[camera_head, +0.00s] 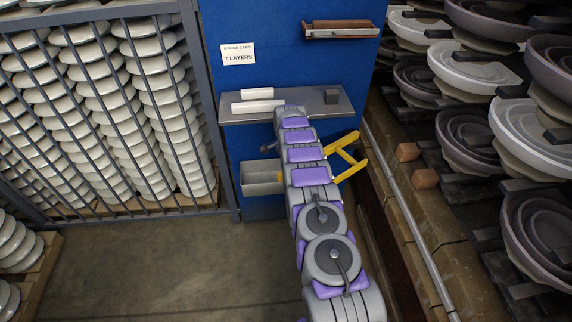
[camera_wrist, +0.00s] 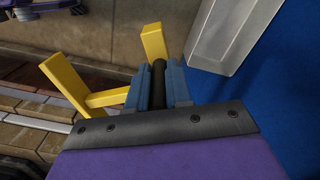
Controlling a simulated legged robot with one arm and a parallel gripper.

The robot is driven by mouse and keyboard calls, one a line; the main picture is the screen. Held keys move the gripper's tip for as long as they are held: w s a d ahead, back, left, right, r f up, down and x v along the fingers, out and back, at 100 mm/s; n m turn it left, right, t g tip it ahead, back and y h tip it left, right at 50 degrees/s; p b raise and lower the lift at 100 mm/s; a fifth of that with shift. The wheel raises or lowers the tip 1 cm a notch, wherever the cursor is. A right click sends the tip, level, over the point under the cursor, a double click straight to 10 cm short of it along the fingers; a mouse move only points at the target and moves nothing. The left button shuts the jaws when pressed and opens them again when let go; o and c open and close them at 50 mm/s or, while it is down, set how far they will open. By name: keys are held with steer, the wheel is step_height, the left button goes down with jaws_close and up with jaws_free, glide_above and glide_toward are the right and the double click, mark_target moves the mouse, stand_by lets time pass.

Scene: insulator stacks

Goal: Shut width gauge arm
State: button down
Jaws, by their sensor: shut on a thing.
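The yellow width gauge arm (camera_head: 345,155) sticks out to the right of my arm, low in front of the blue panel; my arm hides part of it. In the wrist view its yellow bars (camera_wrist: 72,84) lie left of and beyond my gripper (camera_wrist: 158,78). My gripper's two blue fingers are shut on a dark round grip (camera_wrist: 158,88) that lies between them. How the grip joins the yellow bars is hidden. In the head view my arm hides the gripper.
A grey shelf (camera_head: 335,103) holding white bars (camera_head: 257,106) juts from the blue panel (camera_head: 285,60). A metal bin (camera_head: 261,180) is left of my arm. A barred cage (camera_head: 226,150) stands left, insulator stacks (camera_head: 530,130) right.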

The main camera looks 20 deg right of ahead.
steer(key=c, duration=1.1)
jaws_free()
steer(key=shift+o, duration=0.2)
steer(key=shift+r, duration=0.15)
step_height(320, 180, up, 17)
steer(key=p, duration=0.2)
steer(key=shift+w, duration=0.1)
steer(key=shift+c, duration=0.3)
